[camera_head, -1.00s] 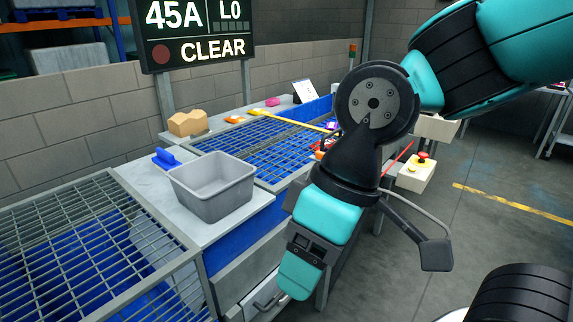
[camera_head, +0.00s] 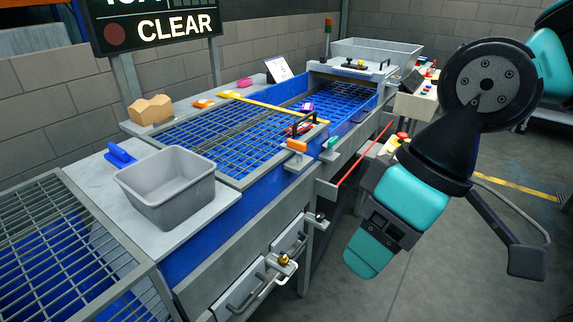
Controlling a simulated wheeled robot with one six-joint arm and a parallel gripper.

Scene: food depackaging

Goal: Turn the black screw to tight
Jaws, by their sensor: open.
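A grey bin (camera_head: 165,187) stands on the ledge, with a blue-handled tool (camera_head: 120,154) behind it. A blue mesh conveyor (camera_head: 235,135) runs to the back. A red bar (camera_head: 365,155) sticks out near my arm. Open floor lies at the right.

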